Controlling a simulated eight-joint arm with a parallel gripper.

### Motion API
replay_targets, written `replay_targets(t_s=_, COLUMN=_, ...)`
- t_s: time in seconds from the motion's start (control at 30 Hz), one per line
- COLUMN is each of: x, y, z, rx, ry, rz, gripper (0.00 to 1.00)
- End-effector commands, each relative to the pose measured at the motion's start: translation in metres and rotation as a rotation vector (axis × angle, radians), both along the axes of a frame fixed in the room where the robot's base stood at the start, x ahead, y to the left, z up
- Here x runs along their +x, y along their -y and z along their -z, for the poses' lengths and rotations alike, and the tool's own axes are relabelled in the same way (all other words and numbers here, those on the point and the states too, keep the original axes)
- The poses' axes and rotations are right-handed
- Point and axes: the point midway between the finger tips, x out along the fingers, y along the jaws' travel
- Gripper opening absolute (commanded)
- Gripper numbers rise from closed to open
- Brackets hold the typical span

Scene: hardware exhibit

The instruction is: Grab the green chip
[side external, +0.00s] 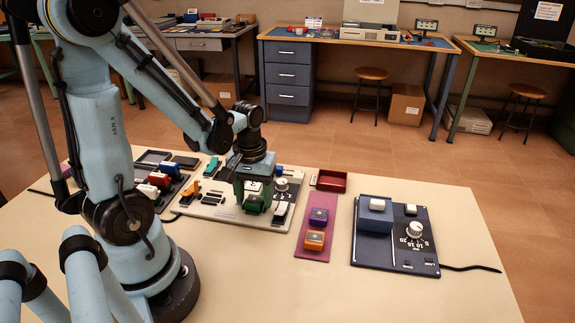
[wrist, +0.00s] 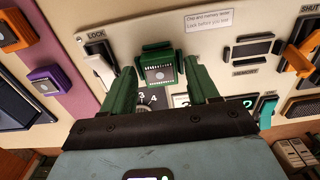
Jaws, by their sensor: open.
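The green chip (wrist: 160,72) has a dark square face with small print and sits on the pale panel (wrist: 225,20) in the wrist view. My gripper (wrist: 158,78) is open, with one green finger on each side of the chip, at or just short of it; I cannot tell whether they touch it. In the side external view my gripper (side external: 254,188) points down over the pale panel (side external: 210,211), and its fingers partly hide the chip there.
A purple chip (side external: 318,217) and an orange chip (side external: 314,240) sit on a purple strip (side external: 316,198). A red tray (side external: 331,181) and a dark blue dial panel (side external: 375,256) stand at the right. A white lock lever (wrist: 99,69) is close beside my left finger.

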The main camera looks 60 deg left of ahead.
Motion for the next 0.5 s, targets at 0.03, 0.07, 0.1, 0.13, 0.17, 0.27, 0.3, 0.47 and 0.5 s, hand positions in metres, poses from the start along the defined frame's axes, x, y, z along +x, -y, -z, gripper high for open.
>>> replay_targets(t_s=0.03, x=0.0, y=0.0, z=-0.0001, rx=0.0, ry=0.0, rz=0.0, gripper=0.6)
replay_targets(t_s=0.07, x=0.0, y=0.0, z=-0.0001, rx=0.0, ry=0.0, rz=0.0, gripper=0.6)
replay_targets(t_s=0.1, x=0.0, y=0.0, z=-0.0001, rx=0.0, ry=0.0, rz=0.0, gripper=0.6)
replay_targets(t_s=0.13, x=0.0, y=0.0, z=-0.0001, rx=0.0, ry=0.0, rz=0.0, gripper=0.55)
replay_targets(t_s=0.17, x=0.0, y=0.0, z=-0.0001, rx=0.0, ry=0.0, rz=0.0, gripper=0.5)
replay_targets(t_s=0.27, x=0.0, y=0.0, z=-0.0002, rx=0.0, ry=0.0, rz=0.0, gripper=0.35)
replay_targets(t_s=0.3, x=0.0, y=0.0, z=-0.0002, rx=0.0, ry=0.0, rz=0.0, gripper=0.29)
replay_targets(t_s=0.47, x=0.0, y=0.0, z=-0.0006, rx=0.0, ry=0.0, rz=0.0, gripper=0.15)
replay_targets(t_s=0.5, x=-0.0001, y=0.0001, z=-0.0016, rx=0.0, ry=0.0, rz=0.0, gripper=0.15)
